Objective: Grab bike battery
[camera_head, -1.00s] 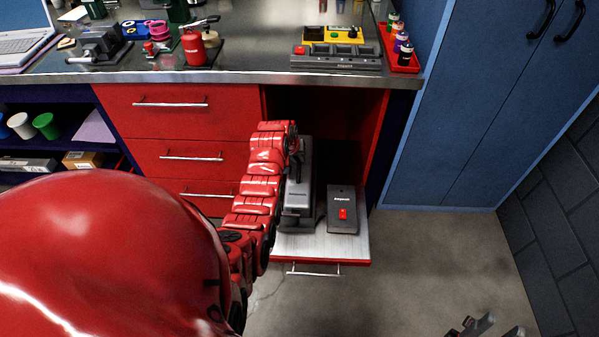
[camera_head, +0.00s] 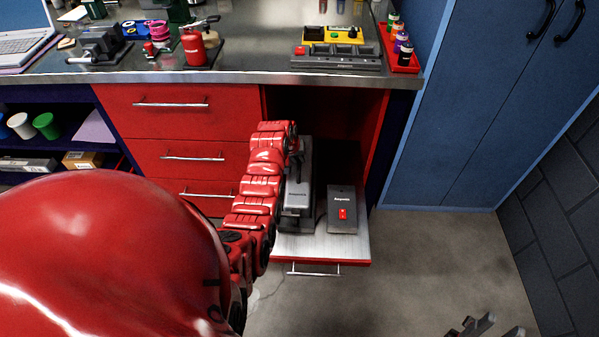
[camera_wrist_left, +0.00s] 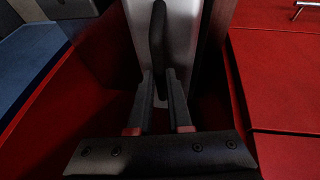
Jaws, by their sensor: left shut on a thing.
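The bike battery (camera_head: 298,196) is a grey block with a black handle, standing on the pulled-out shelf of the open cabinet. It fills the upper middle of the left wrist view (camera_wrist_left: 180,35). My left gripper (camera_head: 297,155) is at the battery's upper end, partly hidden behind its own red arm in the head view. In the left wrist view its two fingers (camera_wrist_left: 160,75) are shut on the black handle. The battery appears to be still on the shelf. My right gripper (camera_head: 492,326) is open and empty at the bottom right, partly cut off.
A dark charger box (camera_head: 342,211) with a red switch stands right of the battery on the shelf (camera_head: 300,248). Cabinet walls flank the opening, with the workbench top (camera_head: 250,75) above. Red drawers (camera_head: 170,155) are at the left. Floor at the right is clear before the blue cabinet (camera_head: 475,110).

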